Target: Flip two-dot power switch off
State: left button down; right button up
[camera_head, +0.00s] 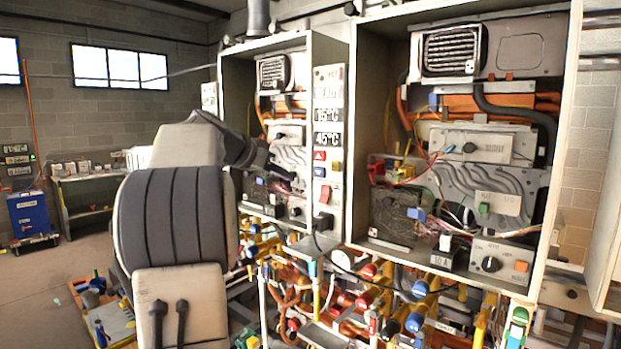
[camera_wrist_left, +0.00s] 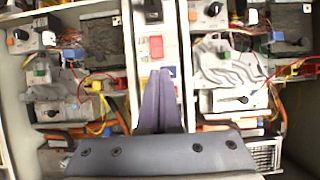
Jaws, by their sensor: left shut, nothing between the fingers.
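A narrow control strip between two open heater cabinets carries several switches. In the head view it has a red rocker switch (camera_head: 325,194) and, below it, a dark switch (camera_head: 323,221). The wrist view also shows the red rocker switch (camera_wrist_left: 156,47) and a dark switch (camera_wrist_left: 148,11). No dot marks are readable, so I cannot tell which is the two-dot one. My left gripper (camera_head: 291,175) is shut and empty, its tip pointing at the strip. In the wrist view the left gripper (camera_wrist_left: 163,72) covers part of the strip close to the red switch; contact cannot be told.
The left cabinet (camera_head: 310,60) and right cabinet (camera_head: 353,130) hold exposed heater parts and loose wires. Coloured valves and pipes (camera_head: 370,300) crowd the space below. A bench (camera_head: 90,180) stands at the far left, with open floor before it.

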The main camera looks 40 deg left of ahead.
aim_at(322, 199)
pick_arm(q)
jog(key=shift+s+f+p, duration=0.1)
jog(key=shift+f+p, duration=0.2)
jog(key=shift+p, duration=0.5)
pick_arm(e)
notch_tip(322, 199, up, 3)
jog(key=shift+f, duration=0.1)
pick_arm(q)
jog(key=p+x, duration=0.7)
jog(key=x, duration=0.5)
jog(key=shift+w+d+f, duration=0.15)
jog(key=shift+w+f, duration=0.55)
jog(key=shift+w, duration=0.05)
pick_arm(e)
notch_tip(322, 199, up, 8)
jog(key=shift+f, duration=0.25)
jog(key=shift+f, duration=0.1)
